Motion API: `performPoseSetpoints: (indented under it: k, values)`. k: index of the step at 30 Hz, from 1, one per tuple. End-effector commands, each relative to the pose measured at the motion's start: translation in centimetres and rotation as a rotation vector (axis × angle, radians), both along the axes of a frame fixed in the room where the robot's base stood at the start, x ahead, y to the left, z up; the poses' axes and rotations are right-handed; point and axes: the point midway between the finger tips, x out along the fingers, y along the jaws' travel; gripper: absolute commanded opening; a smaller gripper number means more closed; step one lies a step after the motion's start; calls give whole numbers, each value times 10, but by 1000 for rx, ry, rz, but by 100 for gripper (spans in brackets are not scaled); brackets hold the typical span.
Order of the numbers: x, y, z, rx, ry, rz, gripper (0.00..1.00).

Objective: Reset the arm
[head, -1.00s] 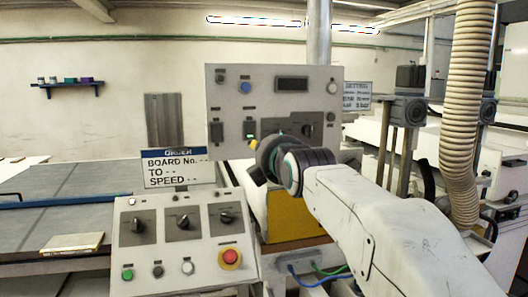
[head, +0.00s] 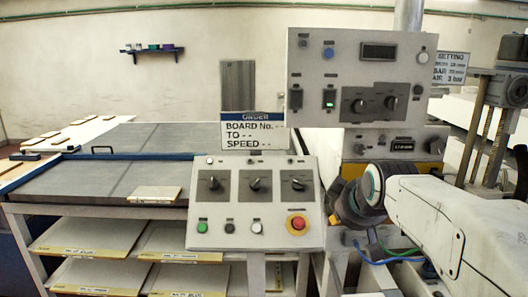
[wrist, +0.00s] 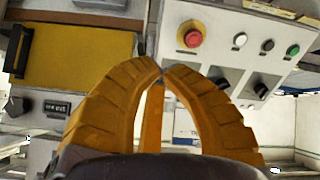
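My arm reaches in from the lower right of the head view. Its dark wrist end (head: 362,195) is beside the right edge of the sloped control box (head: 255,205), in front of the machine, and the fingers are hard to make out there.
An upright control panel (head: 345,50) stands behind the sloped box. An order sign (head: 252,144) stands at the box's back. A grey table (head: 75,185) with labelled shelves extends left, with a small board (head: 153,194) on it. Blue and green hoses (head: 385,258) hang near my arm.

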Motion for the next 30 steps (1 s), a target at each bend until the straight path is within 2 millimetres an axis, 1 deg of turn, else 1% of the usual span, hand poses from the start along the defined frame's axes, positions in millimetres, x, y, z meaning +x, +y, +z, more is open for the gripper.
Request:
performPoseSetpoints:
  k: [1,2,3,5,6,8,9,12,15,17,19,21,25,27,30]
  values:
    - [-23,0,-27,58,93,-62,0]
    - [-38,0,-41,91,146,-101,0]
    - [-58,0,-57,128,215,-153,0]
    - [-92,0,-79,171,314,-227,0]
    - [-116,0,-92,191,375,-271,0]
    - [-152,0,-107,209,460,-325,0]
    - [-176,1,-115,212,509,-349,0]
    - [-230,1,-128,201,594,-363,0]
    - [-267,1,-131,195,614,-364,0]
    - [-280,1,-130,197,606,-362,0]
    - [-287,1,-124,201,582,-359,0]
    - [-287,1,-113,207,544,-354,0]
    - [-287,1,-99,215,498,-348,0]
    - [-287,1,-95,216,490,-347,0]
    - [-287,1,-95,215,491,-347,0]
